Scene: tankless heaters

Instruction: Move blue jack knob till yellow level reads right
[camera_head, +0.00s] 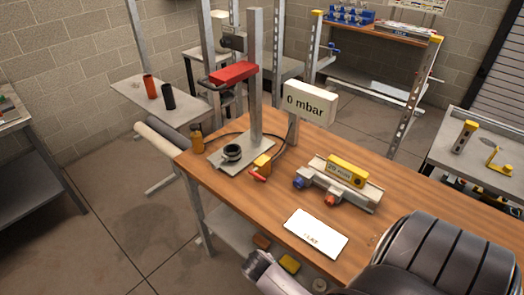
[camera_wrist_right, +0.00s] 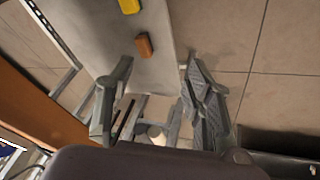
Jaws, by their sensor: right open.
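A yellow level (camera_head: 346,171) with a small readout, too small to read surely, lies on a grey metal bar on the wooden bench. The blue jack knob (camera_head: 299,182) sticks out at the bar's left front. An orange-red knob (camera_head: 331,200) is beside it to the right. A white card (camera_head: 316,233), seemingly marked "FLAT", lies in front. My right gripper (camera_wrist_right: 157,68) is open and empty in the right wrist view, above the floor and a lower shelf, away from the knob. My left gripper is not in view.
A grey post with a red clamp-like part (camera_head: 233,73) and a "0 mbar" display (camera_head: 309,102) stand at the bench's back left. A yellow valve (camera_head: 262,162) with a red handle is left of the bar. My dark arm covers the bench's front right.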

